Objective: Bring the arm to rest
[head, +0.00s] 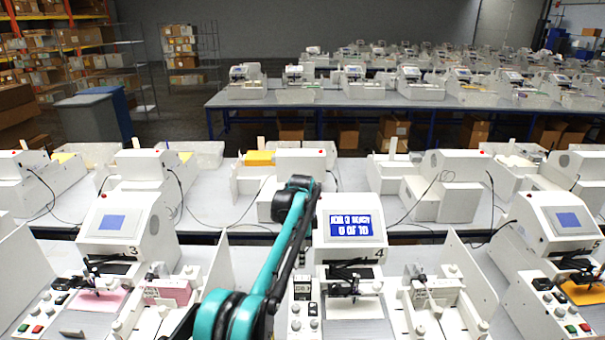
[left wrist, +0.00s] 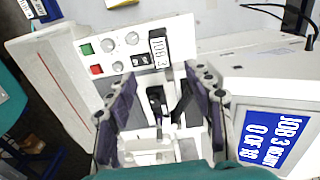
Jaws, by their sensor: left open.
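My left arm (head: 285,245) rises from the bottom of the head view, teal and black, in front of plotter 4 (head: 349,250). In the left wrist view my left gripper (left wrist: 160,78) is open, its two dark purple fingers apart with nothing held between them. It is over the white plotter, beside the control panel (left wrist: 125,52) with green and red buttons, knobs and a "JOB 3" display. The plotter's screen (head: 350,224) reads "JOB 3 READY 0 OF 10"; the screen also shows in the left wrist view (left wrist: 268,141). My right gripper is not in view.
Plotter 3 (head: 127,222) stands to the left and plotter 5 (head: 553,222) to the right, close by. More machines line the benches behind. A pink sheet (head: 98,301) lies under plotter 3's pen and an orange sheet (head: 586,291) at plotter 5. Shelves (head: 95,50) stand far left.

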